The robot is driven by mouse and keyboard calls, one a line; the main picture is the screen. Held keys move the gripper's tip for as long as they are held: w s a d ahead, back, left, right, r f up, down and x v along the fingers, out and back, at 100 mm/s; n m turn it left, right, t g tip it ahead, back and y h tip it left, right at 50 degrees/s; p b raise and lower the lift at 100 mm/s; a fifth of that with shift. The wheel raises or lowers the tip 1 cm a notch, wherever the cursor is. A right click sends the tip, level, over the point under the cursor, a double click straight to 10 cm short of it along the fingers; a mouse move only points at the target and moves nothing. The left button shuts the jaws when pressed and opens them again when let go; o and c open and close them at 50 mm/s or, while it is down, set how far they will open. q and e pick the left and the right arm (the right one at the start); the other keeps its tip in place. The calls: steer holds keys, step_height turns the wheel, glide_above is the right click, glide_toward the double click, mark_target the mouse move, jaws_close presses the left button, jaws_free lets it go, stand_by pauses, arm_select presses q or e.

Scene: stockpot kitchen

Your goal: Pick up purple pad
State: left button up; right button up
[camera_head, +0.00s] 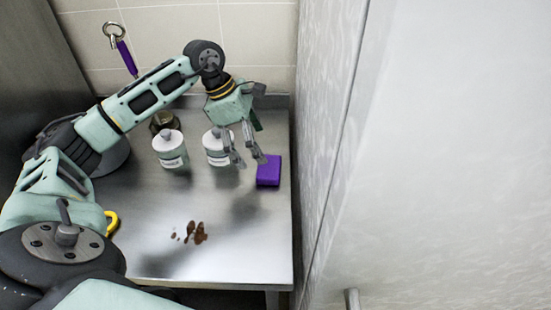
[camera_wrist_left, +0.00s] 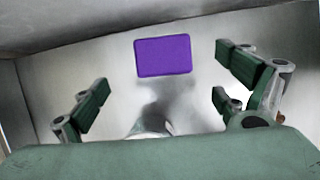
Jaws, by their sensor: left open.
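The purple pad (camera_head: 268,171) is a small rectangular block lying on the steel counter near its right edge. In the left wrist view the pad (camera_wrist_left: 163,55) lies ahead, between and beyond the open fingers. My left gripper (camera_head: 249,163) is open and empty, pointing down just left of the pad in the head view, and apart from it. The left wrist view also shows its fingers spread wide (camera_wrist_left: 160,95). My right gripper is in neither view.
Two white lidded canisters (camera_head: 170,148) (camera_head: 217,146) stand behind and left of the pad. Brown stains (camera_head: 196,232) mark the steel counter (camera_head: 245,255) in front. A wall panel (camera_head: 322,130) rises close on the right. A purple-handled tool (camera_head: 126,57) hangs at the back. A yellow handle (camera_head: 112,222) shows at left.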

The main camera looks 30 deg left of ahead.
mark_target(268, 165)
arm_select(q)
steer(key=p+x, duration=0.2)
steer(key=x, duration=0.4)
steer(key=shift+s+d+f, duration=0.15)
steer(key=shift+d, duration=0.15)
steer(key=shift+d+f, duration=0.15)
steer(key=shift+f, duration=0.35)
steer(key=c, duration=1)
steer(key=shift+r, duration=0.25)
step_height(268, 165, up, 10)
steer(key=shift+f+b, duration=0.2)
steer(key=shift+b, duration=0.6)
steer(key=o, duration=0.4)
steer(key=shift+c, duration=0.2)
steer(key=c, duration=0.5)
